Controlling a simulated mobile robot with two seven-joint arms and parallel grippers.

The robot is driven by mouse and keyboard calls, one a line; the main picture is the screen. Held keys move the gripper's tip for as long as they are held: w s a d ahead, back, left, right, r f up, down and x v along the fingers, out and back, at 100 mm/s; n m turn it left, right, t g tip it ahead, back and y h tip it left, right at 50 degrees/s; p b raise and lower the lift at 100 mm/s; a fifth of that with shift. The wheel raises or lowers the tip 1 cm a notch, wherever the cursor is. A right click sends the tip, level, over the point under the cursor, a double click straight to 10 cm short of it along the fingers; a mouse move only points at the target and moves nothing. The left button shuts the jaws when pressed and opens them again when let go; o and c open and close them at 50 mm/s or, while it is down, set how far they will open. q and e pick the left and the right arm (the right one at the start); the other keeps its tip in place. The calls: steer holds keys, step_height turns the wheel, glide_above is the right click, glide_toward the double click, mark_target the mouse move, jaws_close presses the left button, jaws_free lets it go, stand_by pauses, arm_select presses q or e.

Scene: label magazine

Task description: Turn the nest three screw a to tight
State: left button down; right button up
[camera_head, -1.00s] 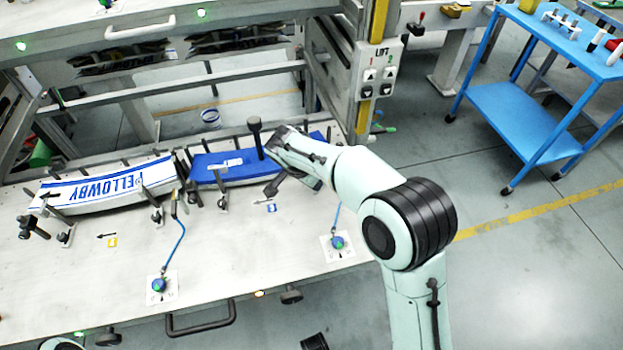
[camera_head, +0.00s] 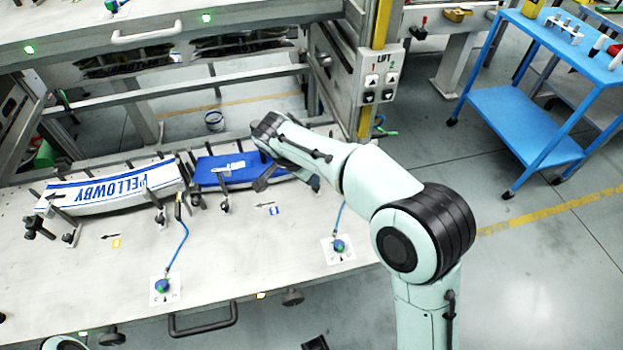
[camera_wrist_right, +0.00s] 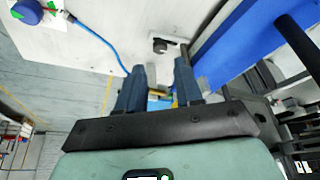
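A blue label stack (camera_head: 215,168) lies in a nest on the white bench, and a white stack lettered YELLOWBY (camera_head: 120,188) lies in the nest to its left. Clamp screws with dark knobs stand along their front edges, one before the blue stack (camera_head: 224,205). I cannot read which nest is three. In the right wrist view my right gripper (camera_wrist_right: 160,75) has its two fingers apart with nothing held between them. A dark screw knob (camera_wrist_right: 160,45) lies beyond the fingertips, near the blue stack's edge. My left gripper is out of view.
A black rod (camera_wrist_right: 298,42) stands close to the right in the wrist view. Blue cables run to round connectors (camera_head: 162,286) on the bench front. A lift post with buttons (camera_head: 380,80) stands behind the arm. The bench front is mostly clear.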

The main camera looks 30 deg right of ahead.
steer(key=w+v, duration=0.1)
steer(key=v, duration=0.5)
steer(key=shift+s+r+p, duration=0.2)
steer(key=shift+s+p, duration=0.2)
steer(key=shift+s, duration=0.15)
steer(key=shift+s+a, duration=0.1)
steer(key=shift+a, duration=0.05)
